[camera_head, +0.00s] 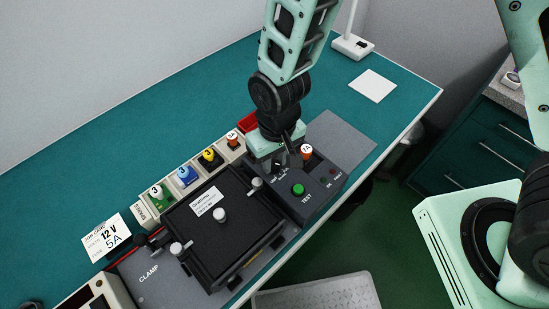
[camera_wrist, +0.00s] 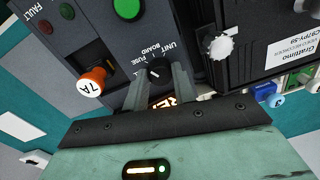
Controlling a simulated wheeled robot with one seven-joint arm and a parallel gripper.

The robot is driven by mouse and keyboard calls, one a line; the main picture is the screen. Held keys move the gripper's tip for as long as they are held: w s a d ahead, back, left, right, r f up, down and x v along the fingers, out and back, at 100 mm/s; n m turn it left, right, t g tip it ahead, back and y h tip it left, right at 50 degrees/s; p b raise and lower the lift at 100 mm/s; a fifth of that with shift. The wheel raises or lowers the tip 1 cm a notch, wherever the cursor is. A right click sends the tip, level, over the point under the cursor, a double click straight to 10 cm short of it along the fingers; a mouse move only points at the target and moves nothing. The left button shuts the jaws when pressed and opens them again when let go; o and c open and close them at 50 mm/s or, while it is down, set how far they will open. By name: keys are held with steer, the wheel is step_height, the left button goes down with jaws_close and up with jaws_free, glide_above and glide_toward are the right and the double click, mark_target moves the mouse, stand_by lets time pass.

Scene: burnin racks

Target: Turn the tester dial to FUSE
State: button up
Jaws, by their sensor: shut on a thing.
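The tester (camera_head: 318,183) is a dark grey box on the teal bench, with a green TEST button (camera_head: 298,189). Its black dial (camera_wrist: 155,72) has a small white mark and sits among the words UNIT, FUSE and BOARD. My gripper (camera_wrist: 158,78) comes down over the tester with one finger on each side of the dial, shut on it. Which word the white mark points to is hard to tell. In the head view the wrist and fingers largely hide the dial. An orange lit display shows partly between the fingers in the wrist view.
An orange 7A fuse (camera_wrist: 92,82) stands upright in the tester close to my fingers. A job card (camera_head: 108,238) reads 12 V, 5A.

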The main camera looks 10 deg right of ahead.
mark_target(277, 161)
steer(key=shift+n, duration=0.9)
steer(key=o, duration=1)
step_height(277, 161, up, 18)
steer(key=b, duration=0.2)
steer(key=shift+w+d+f, duration=0.25)
steer(key=shift+d, duration=0.05)
steer(key=s+d+n, duration=0.1)
steer(key=s+d, duration=0.6)
steer(key=s, duration=0.5)
steer(key=shift+d+f+b, duration=0.15)
steer(key=shift+d+b, duration=0.1)
steer(key=shift+b, duration=0.1)
